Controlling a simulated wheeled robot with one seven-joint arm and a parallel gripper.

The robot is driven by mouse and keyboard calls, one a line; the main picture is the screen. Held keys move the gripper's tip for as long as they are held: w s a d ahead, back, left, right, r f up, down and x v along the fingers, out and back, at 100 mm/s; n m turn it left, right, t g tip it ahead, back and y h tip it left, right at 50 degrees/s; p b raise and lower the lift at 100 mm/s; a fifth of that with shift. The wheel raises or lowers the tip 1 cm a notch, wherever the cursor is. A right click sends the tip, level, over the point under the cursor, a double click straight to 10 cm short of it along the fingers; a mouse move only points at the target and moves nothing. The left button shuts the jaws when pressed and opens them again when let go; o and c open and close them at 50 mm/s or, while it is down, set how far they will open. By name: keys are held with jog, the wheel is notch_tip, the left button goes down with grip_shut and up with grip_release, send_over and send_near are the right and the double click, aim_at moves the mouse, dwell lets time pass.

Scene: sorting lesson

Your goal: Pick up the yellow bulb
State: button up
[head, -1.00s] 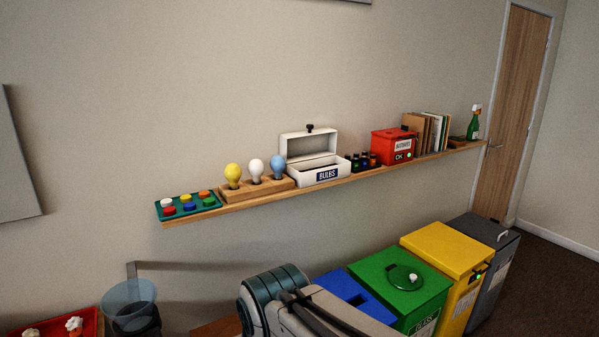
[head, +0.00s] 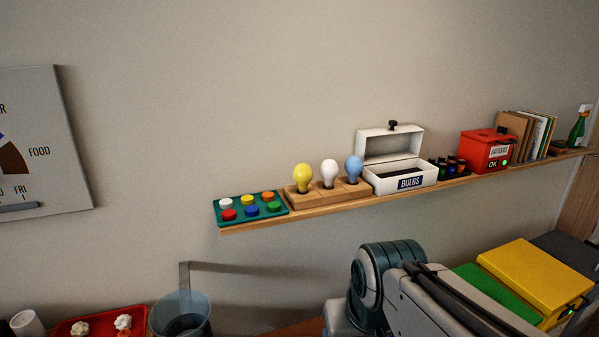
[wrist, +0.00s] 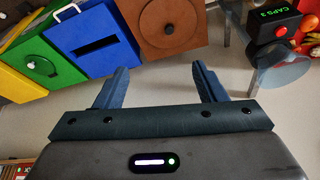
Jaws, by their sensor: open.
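The yellow bulb (head: 302,176) stands upright in a wooden holder (head: 345,193) on the wall shelf, in the head view. A white bulb (head: 329,172) and a blue bulb (head: 354,168) stand to its right in the same holder. My gripper (wrist: 160,85) shows in the wrist view with its two blue fingers apart and nothing between them. It faces the floor and bins, and no bulb is in that view. In the head view my arm is low in front of the shelf, and the gripper itself is not seen there.
A teal tray of coloured caps (head: 234,218) lies left of the holder on the shelf (head: 330,210). An open white BULBS box (head: 400,180) is on the right, then a red battery box (head: 484,152). Bins, including a yellow one (head: 535,275), and a clear container (head: 180,315) stand below.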

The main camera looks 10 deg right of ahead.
jog(key=w+r+m+y, duration=0.1)
jog(key=w+r+m, duration=0.4)
jog(key=w+r, duration=0.55)
notch_tip(320, 180, up, 6)
jog(key=m+y+p, duration=0.3)
jog(key=m+y, duration=0.1)
jog(key=m, duration=0.7)
send_over(307, 168)
jog(key=s+d, duration=0.4)
jog(key=shift+t, duration=0.4)
jog(key=b+x, duration=0.1)
jog(key=x, duration=0.6)
jog(key=shift+w, duration=0.25)
jog(key=shift+h, duration=0.3)
jog(key=shift+p+x, duration=0.45)
jog(key=shift+x, duration=2.6)
jog(key=shift+d, duration=0.2)
jog(key=c, duration=0.5)
